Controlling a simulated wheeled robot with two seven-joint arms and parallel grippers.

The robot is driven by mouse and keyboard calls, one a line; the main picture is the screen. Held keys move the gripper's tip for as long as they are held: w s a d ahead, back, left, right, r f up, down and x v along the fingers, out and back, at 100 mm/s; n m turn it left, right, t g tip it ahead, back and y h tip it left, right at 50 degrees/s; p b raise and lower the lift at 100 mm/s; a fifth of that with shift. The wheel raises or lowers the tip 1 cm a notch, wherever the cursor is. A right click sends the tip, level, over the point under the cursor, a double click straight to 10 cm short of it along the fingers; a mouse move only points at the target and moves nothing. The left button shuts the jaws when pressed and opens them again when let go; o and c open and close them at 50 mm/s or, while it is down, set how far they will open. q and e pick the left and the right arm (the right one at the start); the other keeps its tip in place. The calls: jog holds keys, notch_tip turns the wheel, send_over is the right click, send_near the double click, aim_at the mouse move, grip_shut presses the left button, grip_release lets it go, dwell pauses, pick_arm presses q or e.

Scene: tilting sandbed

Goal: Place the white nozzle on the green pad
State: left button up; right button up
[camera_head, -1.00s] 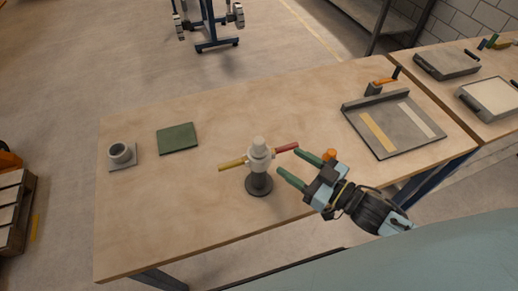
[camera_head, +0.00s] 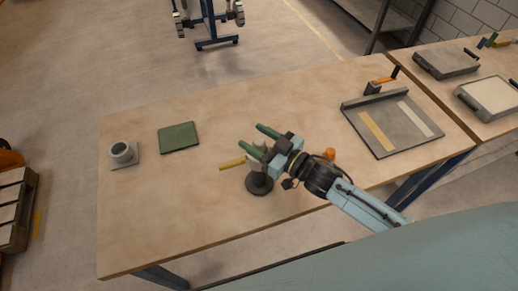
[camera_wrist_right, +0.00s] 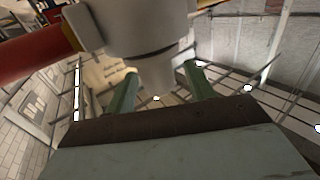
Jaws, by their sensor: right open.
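The white nozzle (camera_wrist_right: 157,75) tapers out of the pale valve body (camera_wrist_right: 140,25) in the right wrist view. In the head view the valve body stands upright on a dark round base (camera_head: 260,184), and my gripper mostly hides its top. My right gripper (camera_head: 255,138) is open, with its green fingers reaching over the top of the stand. In the wrist view the nozzle shows between the two fingers (camera_wrist_right: 160,82); I cannot tell whether either touches it. The green pad (camera_head: 178,138) lies flat and empty to the left. My left gripper is out of view.
A yellow handle (camera_head: 232,163) sticks out left from the valve; a red handle (camera_wrist_right: 30,55) shows in the wrist view. A grey socket block (camera_head: 122,154) stands left of the pad. A grey tray (camera_head: 400,146) lies at the right. The table between stand and pad is clear.

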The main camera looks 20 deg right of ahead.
jog(key=shift+x, duration=0.8)
jog(key=shift+s, duration=0.1)
jog(key=c, duration=1.2)
